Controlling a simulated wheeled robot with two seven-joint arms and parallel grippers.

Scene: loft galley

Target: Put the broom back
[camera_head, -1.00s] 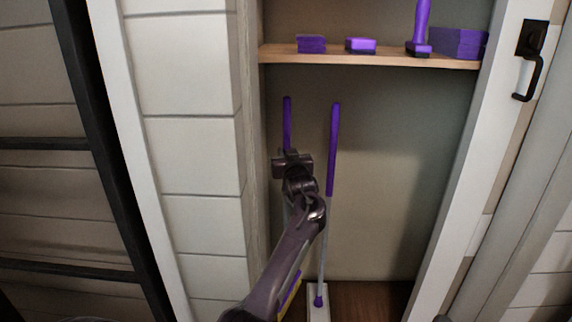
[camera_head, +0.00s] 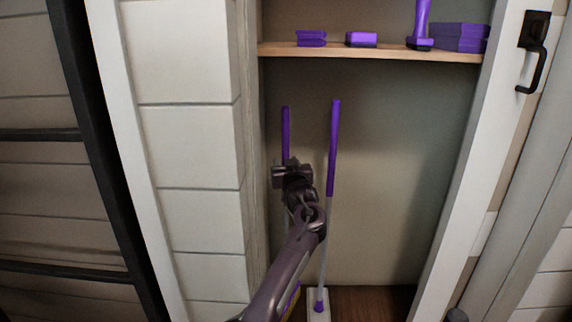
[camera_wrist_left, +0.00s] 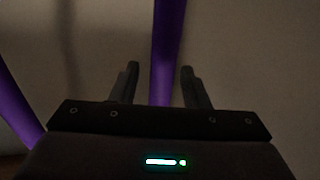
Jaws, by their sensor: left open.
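The broom stands in the closet; its purple handle (camera_head: 285,129) rises above my left gripper (camera_head: 286,168). Its lower end is mostly hidden behind my arm, with a yellow and purple edge (camera_head: 291,301) showing near the floor. In the left wrist view the purple handle (camera_wrist_left: 168,45) runs between the two fingers of my left gripper (camera_wrist_left: 160,72), which are open with a gap on each side. I cannot tell whether the broom leans on the back wall. My right gripper is not in view.
A mop (camera_head: 333,150) with a purple grip and flat white head stands close to the right of the broom; its handle also shows in the left wrist view (camera_wrist_left: 14,112). A wooden shelf (camera_head: 375,54) with purple items crosses above. The closet's right side is clear.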

